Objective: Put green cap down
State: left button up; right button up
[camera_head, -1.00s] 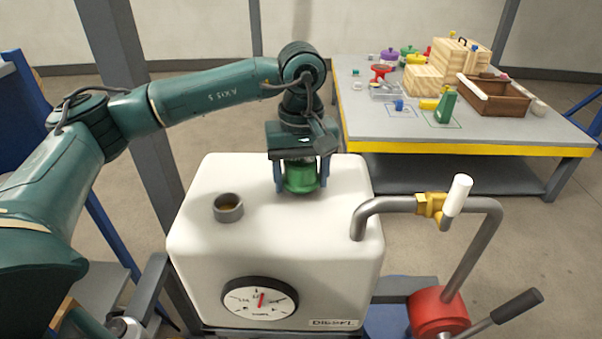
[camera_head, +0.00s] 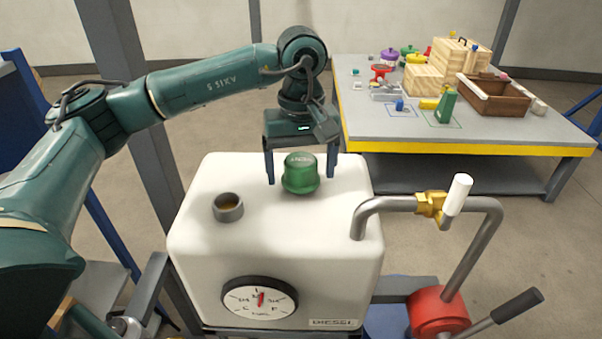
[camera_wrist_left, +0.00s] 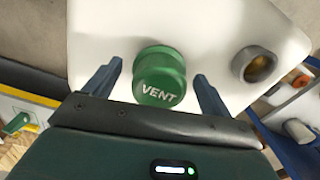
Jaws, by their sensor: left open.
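The green cap (camera_head: 300,173) stands on top of the white tank (camera_head: 200,262), right of the open filler neck (camera_head: 228,207). In the left wrist view the cap (camera_wrist_left: 160,76) shows the word VENT. My left gripper (camera_head: 301,178) is open, just above and behind the cap, with one finger on each side and clear gaps. The cap is free of the fingers (camera_wrist_left: 155,88). The open neck also shows in the left wrist view (camera_wrist_left: 254,66). My right gripper is not in view.
A bent grey pipe with a brass valve (camera_head: 432,206) and white handle rises at the tank's right, near a red pump (camera_head: 438,312). A gauge (camera_head: 260,298) is on the tank's front. A workbench (camera_head: 480,135) with several items stands behind right.

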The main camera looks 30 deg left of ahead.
aim_at(302, 161)
pick_arm(q)
notch_tip(302, 161, up, 10)
jog(key=shift+r, duration=0.1)
dwell(0.6)
